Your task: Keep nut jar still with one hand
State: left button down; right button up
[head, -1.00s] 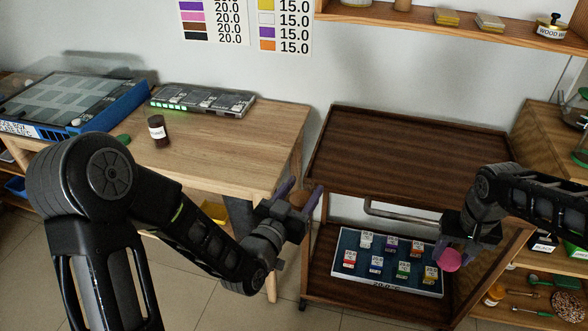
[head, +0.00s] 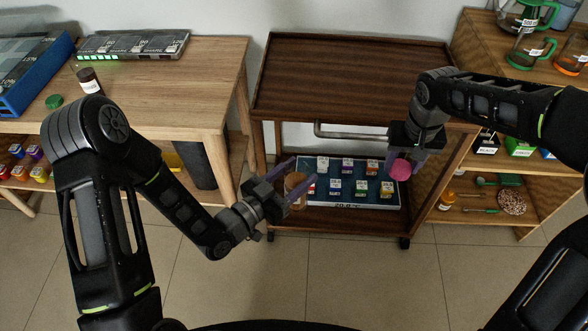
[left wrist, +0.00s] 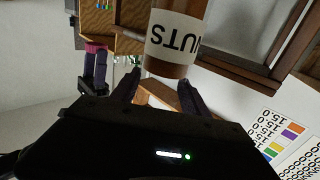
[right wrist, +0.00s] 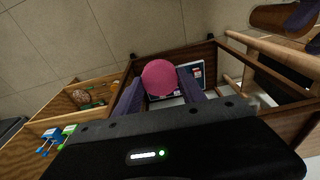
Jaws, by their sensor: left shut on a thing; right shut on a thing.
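The nut jar (head: 296,186) is brown with a white label, and part of the word "NUTS" is readable in the left wrist view (left wrist: 172,36). My left gripper (head: 289,180) is shut on the jar and holds it in the air before the left front of the dark cart. My right gripper (head: 402,163) is shut on a pink round thing (head: 400,170), which shows as a disc in the right wrist view (right wrist: 159,77). It is apart from the jar, to its right.
The dark wooden cart (head: 350,75) has a bare top and a metal handle. Its lower shelf carries a blue tray (head: 345,205) with several small labelled blocks. A wooden table (head: 170,95) at left bears a dark bottle (head: 89,82). Shelves stand at right. Floor in front is clear.

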jog(key=a+r+n, duration=0.2)
jog(key=a, duration=0.6)
jog(key=a+r+n, duration=0.1)
jog(key=a+r, duration=0.2)
jog(key=a, duration=0.5)
notch_tip(320, 180, up, 3)
jog(key=n, duration=0.2)
send_over(296, 159)
jog(key=d, duration=0.1)
jog(key=shift+w+d+r+y, duration=0.2)
jog(key=shift+w+y, duration=0.1)
jog(key=shift+w, duration=0.1)
jog(key=shift+s+a+r, duration=0.3)
jog(key=shift+a+r, duration=0.05)
jog(key=shift+r, duration=0.25)
jog(key=shift+s+a+r, duration=0.25)
jog(key=shift+a+r, duration=0.05)
jog(key=shift+r, duration=0.25)
jog(key=shift+s+d, duration=0.15)
jog(key=shift+f, duration=0.1)
jog(key=shift+f, duration=2)
